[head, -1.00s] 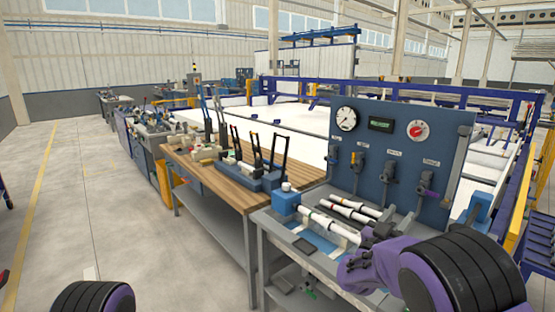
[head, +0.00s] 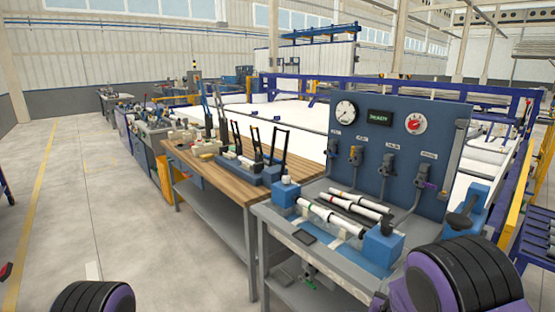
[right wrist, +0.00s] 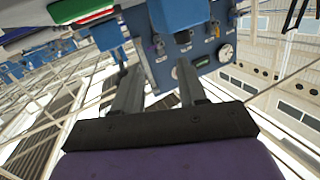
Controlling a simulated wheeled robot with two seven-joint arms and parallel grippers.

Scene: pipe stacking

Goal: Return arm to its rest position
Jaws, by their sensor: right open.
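My right gripper (right wrist: 158,82) is open in the right wrist view, its two grey fingers apart with only background visible between them. In the head view my right arm (head: 455,280) is at the bottom right corner, and its gripper is out of the picture. My left arm (head: 92,298) shows only as a dark rounded link at the bottom left; its gripper is not seen. A white pipe (head: 328,218) lies between two blue blocks (head: 383,243) on the grey test bench (head: 300,262). More white pipes (head: 355,203) lie just behind it.
A blue panel (head: 398,150) with gauges and valves stands at the bench's back; it also shows in the right wrist view (right wrist: 165,70). A wooden table (head: 225,185) with blue racks (head: 262,178) adjoins on the left. The floor (head: 100,200) at left is open.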

